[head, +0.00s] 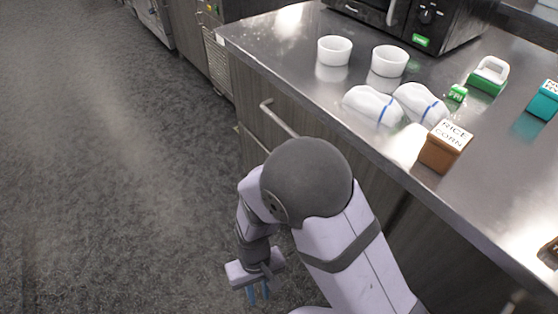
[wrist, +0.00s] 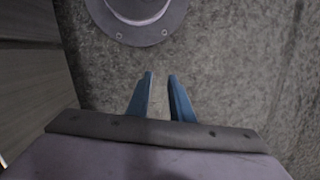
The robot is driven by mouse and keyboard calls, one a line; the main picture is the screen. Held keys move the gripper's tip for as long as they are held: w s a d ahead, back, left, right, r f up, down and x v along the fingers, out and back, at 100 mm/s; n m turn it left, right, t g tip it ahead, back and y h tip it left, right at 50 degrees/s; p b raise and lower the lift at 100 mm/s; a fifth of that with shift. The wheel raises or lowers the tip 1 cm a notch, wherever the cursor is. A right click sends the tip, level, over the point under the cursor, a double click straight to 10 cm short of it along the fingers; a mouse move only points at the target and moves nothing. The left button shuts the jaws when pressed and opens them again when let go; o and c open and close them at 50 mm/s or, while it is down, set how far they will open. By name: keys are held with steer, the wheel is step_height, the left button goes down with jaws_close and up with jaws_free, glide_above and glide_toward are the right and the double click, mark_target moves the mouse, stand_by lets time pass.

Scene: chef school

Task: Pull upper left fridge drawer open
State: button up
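The upper left drawer front (head: 290,142) is under the counter in the head view, partly hidden behind my arm. Its bar handle (head: 278,118) is metal and runs along the upper part of the front. The drawer looks shut. My gripper (head: 258,294) hangs low over the floor, left of and below the handle and apart from it. In the wrist view my gripper (wrist: 160,85) has two blue fingers with a gap between them and nothing in it. A wooden front (wrist: 25,100) shows at the left of the wrist view; I cannot tell which one.
The steel counter (head: 265,50) holds two white bowls (head: 334,50), folded white cloths (head: 373,104), a brown box (head: 445,147), green items (head: 488,76) and a black microwave (head: 410,20). The grey floor (head: 100,170) left of the counter is free.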

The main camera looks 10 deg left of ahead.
steer(key=w+a+f+m+t+y+b, duration=0.1)
steer(key=w+a+f+m+t, duration=0.15)
steer(key=a+f, duration=0.2)
steer(key=w+a+f+m+t+y+b, duration=0.1)
steer(key=w+a+f+y, duration=0.1)
steer(key=w+a+f, duration=0.3)
steer(key=w+a+r+m+t, duration=0.4)
steer(key=w+r, duration=0.1)
steer(key=w, duration=0.4)
steer(key=w+a+r+m+t, duration=0.3)
steer(key=w+r+m+t, duration=0.15)
steer(key=w, duration=0.45)
steer(key=m+t+h, duration=0.9)
steer(key=m+h, duration=0.1)
steer(key=m, duration=0.6)
glide_toward(279, 120)
steer(key=w, duration=0.3)
steer(key=shift+d+p+x, duration=0.15)
steer(key=shift+d+x, duration=0.1)
steer(key=shift+x, duration=1.55)
steer(key=shift+d+p+x, duration=0.15)
steer(key=shift+d+x, duration=0.05)
steer(key=shift+x, duration=1.6)
steer(key=shift+s+f, duration=0.15)
steer(key=shift+c, duration=0.7)
jaws_close()
